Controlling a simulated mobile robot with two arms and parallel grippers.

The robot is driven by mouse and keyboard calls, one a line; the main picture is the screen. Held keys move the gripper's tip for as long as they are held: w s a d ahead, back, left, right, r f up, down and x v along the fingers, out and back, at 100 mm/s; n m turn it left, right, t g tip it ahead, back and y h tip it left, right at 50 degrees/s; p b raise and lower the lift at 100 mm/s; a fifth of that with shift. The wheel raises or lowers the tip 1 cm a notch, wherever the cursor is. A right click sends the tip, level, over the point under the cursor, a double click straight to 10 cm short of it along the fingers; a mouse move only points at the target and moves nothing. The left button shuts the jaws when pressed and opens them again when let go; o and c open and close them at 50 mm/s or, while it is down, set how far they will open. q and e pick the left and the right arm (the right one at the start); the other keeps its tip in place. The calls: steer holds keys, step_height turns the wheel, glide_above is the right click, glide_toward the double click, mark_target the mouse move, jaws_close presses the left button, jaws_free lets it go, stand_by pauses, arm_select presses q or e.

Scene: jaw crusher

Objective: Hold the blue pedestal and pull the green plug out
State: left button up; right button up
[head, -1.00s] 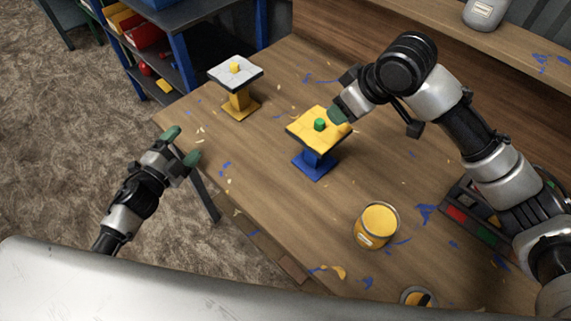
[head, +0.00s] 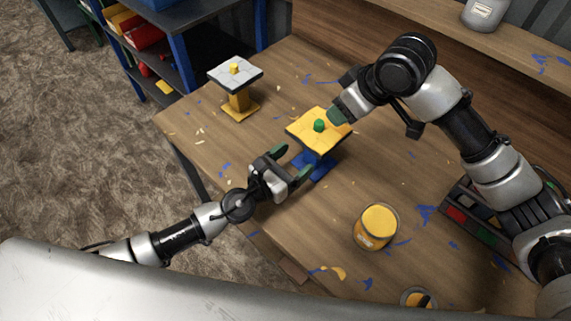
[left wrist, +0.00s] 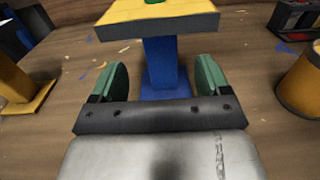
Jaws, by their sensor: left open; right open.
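The blue pedestal (head: 318,163) stands upright on the table and carries a yellow square top (head: 332,141). The green plug (head: 319,125) sits in the middle of that top. My left gripper (head: 292,157) is open, low in front of the pedestal. In the left wrist view the blue column (left wrist: 165,66) stands ahead between the open green fingertips (left wrist: 158,80), with visible space on both sides. My right gripper (head: 337,114) is at the top's right back edge, close to the plug; its fingers are partly hidden by its own wrist, and it holds nothing visible.
A second pedestal, yellow with a white top (head: 236,75) and a yellow plug, stands at the back left. A yellow can (head: 377,228) stands at the front right. A dark tray (head: 485,226) lies under my right arm. Paint flecks dot the table.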

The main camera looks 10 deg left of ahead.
arm_select(q)
steer(key=x, duration=0.8)
steer(key=shift+w+d, duration=0.2)
steer(key=shift+w, duration=0.05)
steer(key=shift+c, duration=0.4)
steer(key=c, duration=1.3)
arm_select(e)
steer(key=shift+o, duration=0.3)
arm_select(q)
steer(key=shift+c, duration=0.2)
arm_select(e)
steer(key=shift+o, duration=0.9)
steer(key=shift+w, duration=0.1)
step_height(320, 180, up, 4)
steer(key=m+g+h, duration=0.3)
steer(key=m+h, duration=0.2)
steer(key=m, duration=0.8)
glide_above(319, 122)
steer(key=shift+m, duration=0.4)
steer(key=f, duration=0.6)
steer(key=shift+d, duration=0.25)
steer(key=shift+a+f, duration=0.2)
steer(key=shift+f, duration=2.65)
